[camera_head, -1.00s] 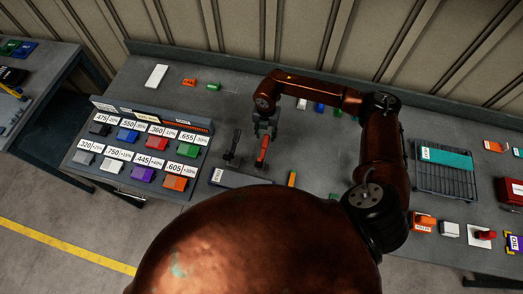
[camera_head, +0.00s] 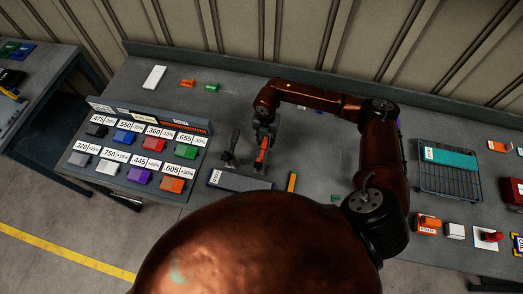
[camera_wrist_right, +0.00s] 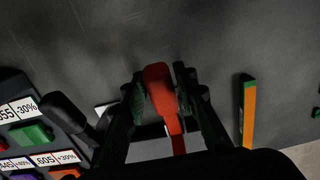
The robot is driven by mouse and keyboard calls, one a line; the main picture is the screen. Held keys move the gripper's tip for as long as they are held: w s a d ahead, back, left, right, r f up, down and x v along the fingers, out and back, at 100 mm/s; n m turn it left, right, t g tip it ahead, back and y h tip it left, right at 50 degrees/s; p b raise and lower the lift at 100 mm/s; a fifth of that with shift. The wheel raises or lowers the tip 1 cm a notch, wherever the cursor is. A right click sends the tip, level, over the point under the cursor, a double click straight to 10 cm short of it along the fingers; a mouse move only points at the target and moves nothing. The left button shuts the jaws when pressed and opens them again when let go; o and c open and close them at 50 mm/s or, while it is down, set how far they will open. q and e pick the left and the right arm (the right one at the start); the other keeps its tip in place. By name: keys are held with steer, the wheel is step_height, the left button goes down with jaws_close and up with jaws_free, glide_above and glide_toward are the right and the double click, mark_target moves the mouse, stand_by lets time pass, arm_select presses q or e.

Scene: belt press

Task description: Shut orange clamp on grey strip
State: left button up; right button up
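The orange clamp (camera_head: 262,156) stands at the right end of the grey strip (camera_head: 238,181), its orange-red handle raised. The handle also shows close up in the right wrist view (camera_wrist_right: 160,90). My right gripper (camera_head: 264,135) reaches down onto this handle. The fingers hide the clamp's lower part there. A second clamp with a black handle (camera_head: 233,143) stands left of it, also seen in the right wrist view (camera_wrist_right: 65,112). My left gripper is not in view.
A sloped rack (camera_head: 150,120) with labelled coloured blocks stands to the left. A yellow-orange bar (camera_head: 291,182) lies just right of the strip. A wire rack (camera_head: 450,175) with a teal piece stands far right. Bench behind the clamps is mostly clear.

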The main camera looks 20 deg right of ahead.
steer(key=c, duration=0.5)
steer(key=shift+r, duration=0.1)
